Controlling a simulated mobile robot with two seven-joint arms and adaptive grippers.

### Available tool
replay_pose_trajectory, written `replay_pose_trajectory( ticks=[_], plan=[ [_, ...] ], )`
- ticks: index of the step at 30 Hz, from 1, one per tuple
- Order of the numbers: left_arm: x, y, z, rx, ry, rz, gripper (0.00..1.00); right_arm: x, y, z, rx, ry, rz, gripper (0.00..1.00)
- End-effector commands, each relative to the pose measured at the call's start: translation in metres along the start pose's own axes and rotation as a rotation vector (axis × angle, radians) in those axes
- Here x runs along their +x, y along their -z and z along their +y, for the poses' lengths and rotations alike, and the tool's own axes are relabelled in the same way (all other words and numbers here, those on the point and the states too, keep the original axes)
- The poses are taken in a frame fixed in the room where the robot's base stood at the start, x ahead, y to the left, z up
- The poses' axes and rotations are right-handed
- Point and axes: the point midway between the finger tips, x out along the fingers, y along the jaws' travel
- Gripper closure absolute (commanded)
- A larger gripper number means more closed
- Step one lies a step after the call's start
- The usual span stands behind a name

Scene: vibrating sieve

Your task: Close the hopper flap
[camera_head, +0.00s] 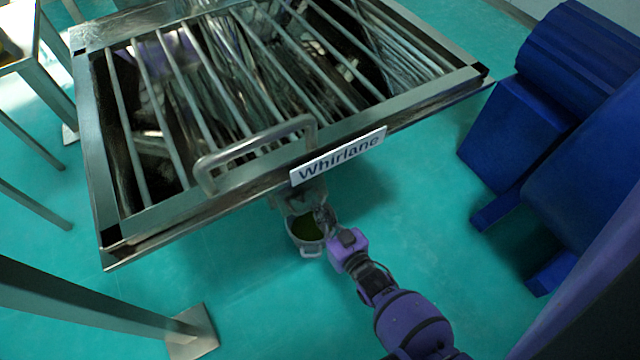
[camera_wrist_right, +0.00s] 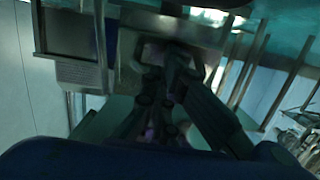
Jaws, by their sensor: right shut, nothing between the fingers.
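The hopper (camera_head: 95,130) is a large metal box with a barred grate on top, a curved handle (camera_head: 250,143) and a white name sign (camera_head: 338,155). Its front edge hides most of its underside. A small metal part (camera_head: 312,190) shows below the sign; I cannot tell whether it is the flap. My right gripper (camera_head: 322,214) is shut and empty just under this edge, close to that part. In the right wrist view my gripper fingers (camera_wrist_right: 160,95) are dark and in front of a metal underside; contact cannot be told. My left gripper is not in view.
Blue machinery (camera_head: 520,130) stands at the right. Metal legs (camera_head: 100,300) stand at the left. The green floor (camera_head: 420,230) between is clear.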

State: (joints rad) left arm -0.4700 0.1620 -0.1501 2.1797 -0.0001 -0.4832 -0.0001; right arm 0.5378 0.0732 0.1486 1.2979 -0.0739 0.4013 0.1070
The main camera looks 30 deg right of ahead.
Motion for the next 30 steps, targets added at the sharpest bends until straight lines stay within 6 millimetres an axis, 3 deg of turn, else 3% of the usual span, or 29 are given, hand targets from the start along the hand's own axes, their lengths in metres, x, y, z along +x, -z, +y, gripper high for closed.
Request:
replay_pose_trajectory(
  ticks=[14,30],
  plan=[
    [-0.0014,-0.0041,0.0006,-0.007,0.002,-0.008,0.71,0.0007,-0.0007,-0.0001,0.000,0.001,0.001,1.00],
    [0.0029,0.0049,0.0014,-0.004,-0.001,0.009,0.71,0.0007,-0.0005,0.0000,0.000,0.000,0.001,1.00]
  ],
)
